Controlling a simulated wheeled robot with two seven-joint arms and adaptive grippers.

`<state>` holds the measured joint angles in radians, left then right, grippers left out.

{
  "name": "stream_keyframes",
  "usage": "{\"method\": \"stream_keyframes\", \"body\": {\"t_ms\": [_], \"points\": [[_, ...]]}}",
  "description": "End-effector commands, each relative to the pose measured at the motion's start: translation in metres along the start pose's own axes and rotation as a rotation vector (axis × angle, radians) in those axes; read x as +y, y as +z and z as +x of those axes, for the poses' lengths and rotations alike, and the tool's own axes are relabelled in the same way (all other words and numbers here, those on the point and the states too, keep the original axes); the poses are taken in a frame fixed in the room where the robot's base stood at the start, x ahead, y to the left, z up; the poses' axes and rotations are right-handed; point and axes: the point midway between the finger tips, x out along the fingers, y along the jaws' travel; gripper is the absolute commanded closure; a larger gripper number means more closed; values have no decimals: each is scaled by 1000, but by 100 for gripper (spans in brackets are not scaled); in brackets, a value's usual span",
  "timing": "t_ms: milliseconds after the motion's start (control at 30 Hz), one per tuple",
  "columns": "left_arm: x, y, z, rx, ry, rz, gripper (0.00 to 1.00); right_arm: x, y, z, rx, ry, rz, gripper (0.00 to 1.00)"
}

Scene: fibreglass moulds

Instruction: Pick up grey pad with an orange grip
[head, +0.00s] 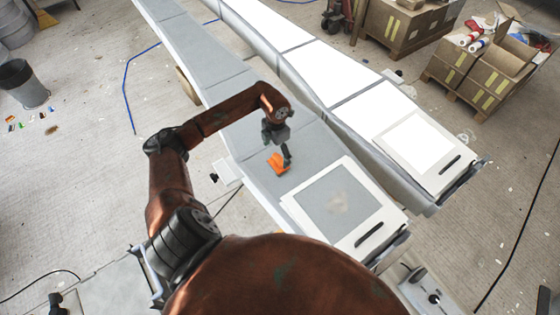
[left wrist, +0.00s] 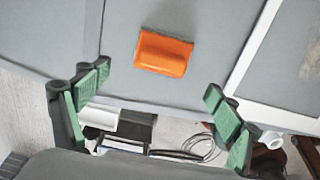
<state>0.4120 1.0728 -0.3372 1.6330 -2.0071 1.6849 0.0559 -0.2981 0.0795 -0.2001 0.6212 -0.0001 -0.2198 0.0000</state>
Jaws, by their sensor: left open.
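The orange grip (head: 278,163) lies on the grey surface of the near mould (head: 250,135), beside the white-framed panel. Its grey pad cannot be told apart from the grey surface beneath. My left gripper (head: 286,158) is just above and beside the grip, and partly covers it in the head view. In the left wrist view the grip (left wrist: 163,53) shows whole, as an orange block ahead of the fingers. The left gripper (left wrist: 158,80) is open, with its green-padded fingers apart and nothing between them. My right gripper is not in view.
A white-framed panel (head: 292,205) with a black handle lies at the mould's near end. A second, white mould (head: 345,75) runs alongside on the right. Cardboard boxes (head: 465,75) stand at the back right, and a dark bin (head: 22,85) at the left.

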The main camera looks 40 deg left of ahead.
Motion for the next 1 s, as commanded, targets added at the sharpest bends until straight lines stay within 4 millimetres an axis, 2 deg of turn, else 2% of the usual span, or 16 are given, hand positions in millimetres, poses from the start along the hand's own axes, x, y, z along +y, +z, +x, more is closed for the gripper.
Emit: {"method": "stream_keyframes", "body": {"t_ms": [267, 400, 533, 833, 1000], "points": [[-3, 6, 28, 1, -7, 3, 15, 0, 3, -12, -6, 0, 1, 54], [-2, 11, 49, 2, -9, 2, 15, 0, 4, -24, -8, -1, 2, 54], [-1, 10, 65, -1, -6, 2, 15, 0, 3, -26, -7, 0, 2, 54], [0, 9, 71, -2, -5, 1, 15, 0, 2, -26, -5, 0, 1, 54], [0, 9, 71, -2, -5, 1, 26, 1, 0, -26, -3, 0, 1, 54]]}}
